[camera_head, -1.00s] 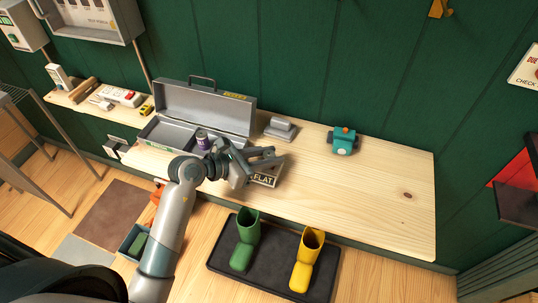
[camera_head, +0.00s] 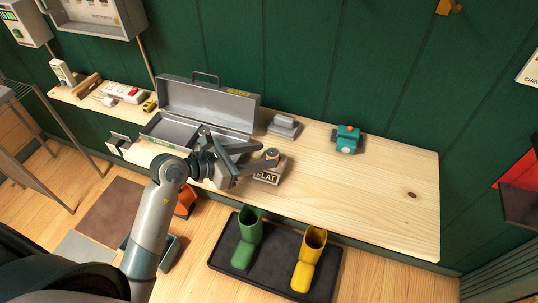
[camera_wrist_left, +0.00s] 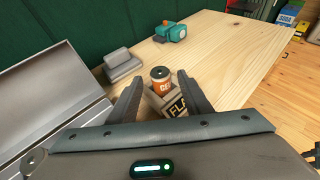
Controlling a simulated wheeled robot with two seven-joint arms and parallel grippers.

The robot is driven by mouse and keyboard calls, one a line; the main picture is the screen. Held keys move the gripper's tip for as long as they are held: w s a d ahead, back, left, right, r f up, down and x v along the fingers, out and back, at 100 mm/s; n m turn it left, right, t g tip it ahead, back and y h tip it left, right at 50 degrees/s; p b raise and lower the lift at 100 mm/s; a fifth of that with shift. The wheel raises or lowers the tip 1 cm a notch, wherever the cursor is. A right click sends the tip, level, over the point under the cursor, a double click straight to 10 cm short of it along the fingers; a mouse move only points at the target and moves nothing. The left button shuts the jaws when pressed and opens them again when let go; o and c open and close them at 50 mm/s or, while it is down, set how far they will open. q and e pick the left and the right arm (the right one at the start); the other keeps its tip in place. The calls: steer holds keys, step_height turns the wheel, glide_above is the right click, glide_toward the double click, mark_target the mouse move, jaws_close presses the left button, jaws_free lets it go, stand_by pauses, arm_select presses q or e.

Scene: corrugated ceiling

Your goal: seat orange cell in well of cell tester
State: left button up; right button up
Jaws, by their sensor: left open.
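The orange cell (camera_head: 271,154) stands upright with a dark top at the box marked FLAT (camera_head: 266,178). In the left wrist view the cell (camera_wrist_left: 161,82) shows just beyond and between my fingertips, with the FLAT box (camera_wrist_left: 176,104) below it. I cannot tell whether it is in the box or behind it. My left gripper (camera_head: 265,157) is open, its fingers on either side of the cell's line, holding nothing that I can see. A teal device (camera_head: 347,140) stands further right on the bench; I cannot tell whether it is the tester. My right gripper is not in view.
An open grey toolbox (camera_head: 208,103) stands left of the gripper, its lid raised. A grey block (camera_head: 284,126) sits behind the FLAT box. The bench's right part (camera_head: 385,190) is clear. Green and yellow boots (camera_head: 308,255) stand on a floor tray below.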

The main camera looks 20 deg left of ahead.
arm_select(q)
steer(key=b+v, duration=0.1)
steer(key=v, duration=0.4)
steer(key=shift+s+a, duration=0.25)
steer(key=shift+s, duration=0.1)
steer(key=shift+s+a+r, duration=0.45)
steer(key=shift+s+r, duration=0.05)
steer(key=shift+s, duration=0.05)
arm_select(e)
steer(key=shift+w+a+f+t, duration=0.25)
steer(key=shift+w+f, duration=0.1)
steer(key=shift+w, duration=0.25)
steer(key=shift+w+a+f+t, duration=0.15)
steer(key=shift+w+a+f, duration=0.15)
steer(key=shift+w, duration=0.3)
